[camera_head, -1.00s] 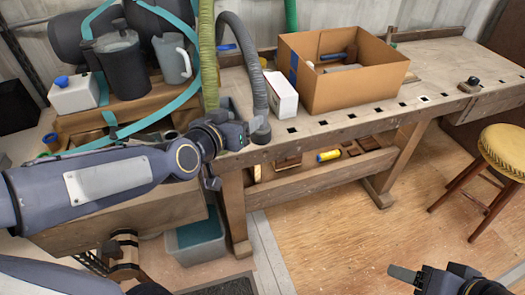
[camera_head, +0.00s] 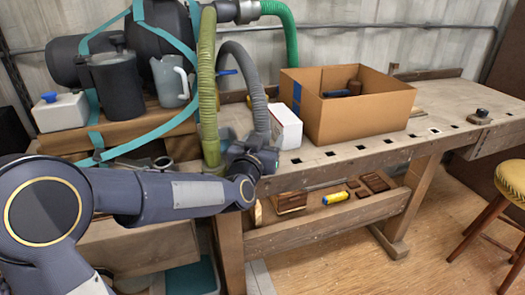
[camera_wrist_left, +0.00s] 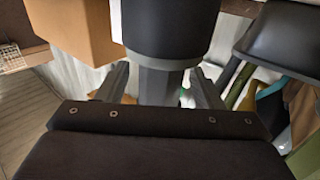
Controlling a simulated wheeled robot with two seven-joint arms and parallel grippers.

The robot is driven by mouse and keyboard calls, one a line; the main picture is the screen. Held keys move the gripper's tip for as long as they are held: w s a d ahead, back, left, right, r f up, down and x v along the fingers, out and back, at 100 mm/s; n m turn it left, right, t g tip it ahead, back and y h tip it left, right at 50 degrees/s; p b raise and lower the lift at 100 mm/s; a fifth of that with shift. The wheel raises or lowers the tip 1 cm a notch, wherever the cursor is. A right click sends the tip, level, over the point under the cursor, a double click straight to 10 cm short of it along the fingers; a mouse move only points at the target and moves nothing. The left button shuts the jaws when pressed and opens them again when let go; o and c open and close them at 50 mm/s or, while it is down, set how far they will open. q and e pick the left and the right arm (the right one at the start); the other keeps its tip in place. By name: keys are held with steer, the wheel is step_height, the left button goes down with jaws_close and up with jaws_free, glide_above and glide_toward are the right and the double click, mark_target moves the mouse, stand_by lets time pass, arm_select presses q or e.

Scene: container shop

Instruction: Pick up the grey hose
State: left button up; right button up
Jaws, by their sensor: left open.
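The grey hose (camera_head: 237,60) arches down over the front of the workbench, beside a green-yellow hose (camera_head: 207,80). My left gripper (camera_head: 263,156) is at its lower end, which the gripper partly hides. In the left wrist view a dark, thick cylinder with a narrower grey part, seemingly the end of the grey hose (camera_wrist_left: 165,85), stands between the two fingers of my left gripper (camera_wrist_left: 160,88). The fingers are apart, one on each side, with narrow gaps. My right gripper is out of view.
A white box (camera_head: 286,127) and an open cardboard box (camera_head: 360,115) stand right of the hose on the workbench (camera_head: 440,125). Dark and grey jugs (camera_head: 118,85) stand at the left. A yellow stool (camera_head: 510,185) is at the right edge.

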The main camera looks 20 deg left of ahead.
arm_select(q)
steer(key=shift+w, duration=0.45)
steer(key=shift+c, duration=0.3)
steer(key=c, duration=1.1)
steer(key=shift+c, duration=0.2)
steer(key=shift+r, duration=0.15)
